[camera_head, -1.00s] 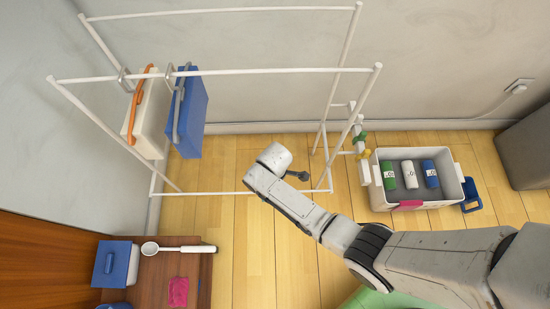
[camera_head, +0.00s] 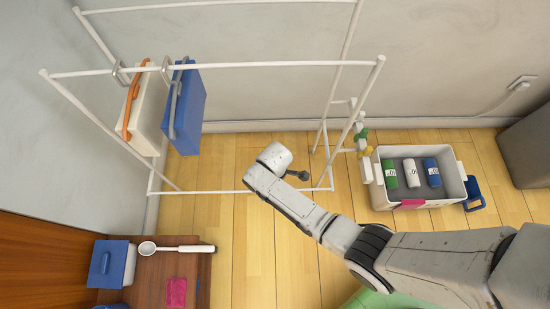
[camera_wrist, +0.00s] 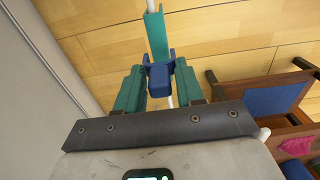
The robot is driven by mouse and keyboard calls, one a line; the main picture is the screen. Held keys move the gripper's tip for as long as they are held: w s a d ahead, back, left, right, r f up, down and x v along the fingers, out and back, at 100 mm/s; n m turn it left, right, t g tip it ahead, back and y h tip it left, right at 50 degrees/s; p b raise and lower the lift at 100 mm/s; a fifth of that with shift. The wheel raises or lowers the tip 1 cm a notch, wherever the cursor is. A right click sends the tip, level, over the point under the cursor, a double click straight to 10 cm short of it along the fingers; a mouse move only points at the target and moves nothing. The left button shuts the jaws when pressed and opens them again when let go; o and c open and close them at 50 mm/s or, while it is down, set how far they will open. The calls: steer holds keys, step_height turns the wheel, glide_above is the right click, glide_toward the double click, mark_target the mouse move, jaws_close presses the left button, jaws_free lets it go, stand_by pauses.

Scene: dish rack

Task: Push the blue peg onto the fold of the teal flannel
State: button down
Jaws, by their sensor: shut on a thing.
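My gripper (camera_wrist: 160,86) shows in the wrist view as two teal jaws, shut on the blue peg (camera_wrist: 159,76) between them. The peg's two prongs point up the picture. A narrow teal strip, apparently the folded teal flannel (camera_wrist: 156,35), stands just beyond, its lower end between the prongs in the picture. I cannot tell whether the peg touches it or how deep it sits. A thin white rail (camera_wrist: 150,5) shows at the strip's far end. In the head view my arm's end hides the jaws, and I make out neither peg nor flannel.
The white rack (camera_head: 215,66) carries a cream bag (camera_head: 147,118) and a blue bag (camera_head: 190,108). A grey-white crate (camera_head: 450,205) with rolled cloths stands right. A wooden table (camera_head: 150,275) at lower left holds a blue-lidded box (camera_head: 112,262), a ladle (camera_head: 175,248) and a pink cloth (camera_head: 177,291).

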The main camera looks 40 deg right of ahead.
steer(key=shift+f+b, duration=1.15)
steer(key=shift+f, duration=0.5)
steer(key=shift+f, duration=0.2)
steer(key=c, duration=0.6)
jaws_free()
step_height(320, 180, up, 11)
steer(key=p, duration=0.3)
steer(key=shift+f+p, duration=0.1)
steer(key=shift+p, duration=0.3)
steer(key=s+d+r+m+p, duration=0.2)
steer(key=s+r, duration=0.3)
steer(key=r, duration=0.4)
steer(key=s+d+r+m+p, duration=0.3)
steer(key=s+r+m+p, duration=0.2)
steer(key=r, duration=0.3)
steer(key=s+d+r+m+t+p, duration=0.1)
steer(key=s+d+r+m+p, duration=0.1)
steer(key=s+r, duration=0.4)
steer(key=shift+s+d+r+m+p, duration=0.2)
steer(key=shift+r+m+p, duration=0.3)
steer(key=shift+r, duration=0.45)
steer(key=shift+s+d+r+m+p, duration=0.1)
steer(key=shift+d+r+m+p, duration=0.2)
steer(key=shift+r+m, duration=0.45)
